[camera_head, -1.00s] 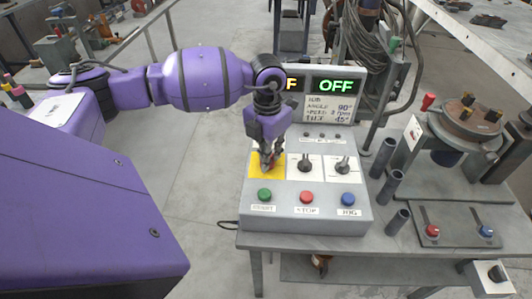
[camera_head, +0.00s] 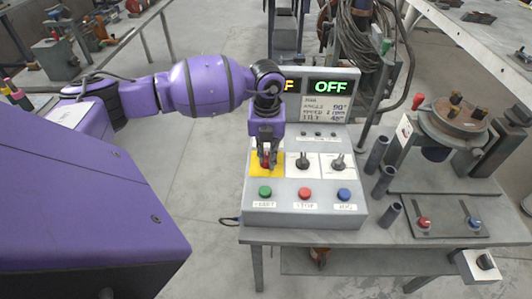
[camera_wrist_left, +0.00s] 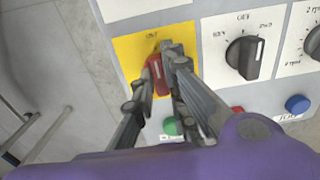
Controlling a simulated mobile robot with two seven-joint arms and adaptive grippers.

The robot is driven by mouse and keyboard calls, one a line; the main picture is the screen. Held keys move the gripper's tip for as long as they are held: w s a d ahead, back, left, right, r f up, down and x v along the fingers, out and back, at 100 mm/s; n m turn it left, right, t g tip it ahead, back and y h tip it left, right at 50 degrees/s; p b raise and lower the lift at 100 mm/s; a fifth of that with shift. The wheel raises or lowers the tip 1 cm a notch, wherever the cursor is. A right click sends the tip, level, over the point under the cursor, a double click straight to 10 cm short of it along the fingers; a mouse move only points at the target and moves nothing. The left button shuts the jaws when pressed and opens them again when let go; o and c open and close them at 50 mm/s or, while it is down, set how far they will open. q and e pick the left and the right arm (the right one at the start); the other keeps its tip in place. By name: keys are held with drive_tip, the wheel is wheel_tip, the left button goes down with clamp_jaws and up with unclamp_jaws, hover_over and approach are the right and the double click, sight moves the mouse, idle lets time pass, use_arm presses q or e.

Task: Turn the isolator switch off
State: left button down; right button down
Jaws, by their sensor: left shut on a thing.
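The isolator switch is a red knob (camera_wrist_left: 156,75) on a yellow plate (camera_head: 257,173) at the left of the grey control box (camera_head: 334,214). In the left wrist view the yellow plate (camera_wrist_left: 131,52) lies around the knob. My left gripper (camera_head: 266,163) reaches down over the plate. In the left wrist view the left gripper (camera_wrist_left: 165,65) has its two fingers shut on the red knob, which is partly hidden between them. Two displays above the box light up; the right display (camera_head: 331,87) reads OFF, and the left one is mostly hidden by my arm. My right gripper is not in view.
Two black selector knobs (camera_head: 303,161) (camera_head: 338,162) sit right of the yellow plate. Green (camera_head: 265,192), red (camera_head: 305,194) and blue (camera_head: 344,194) buttons line the box front. Upright grey tubes (camera_head: 376,154) and a round positioner table (camera_head: 467,121) stand to the right.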

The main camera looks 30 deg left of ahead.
sight(267, 156)
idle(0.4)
use_arm(q)
drive_tip(key=c, duration=1.8)
unclamp_jaws()
drive_tip(key=shift+o, duration=0.2)
drive_tip(key=shift+r, duration=0.1)
wheel_tip(267, 156, up, 12)
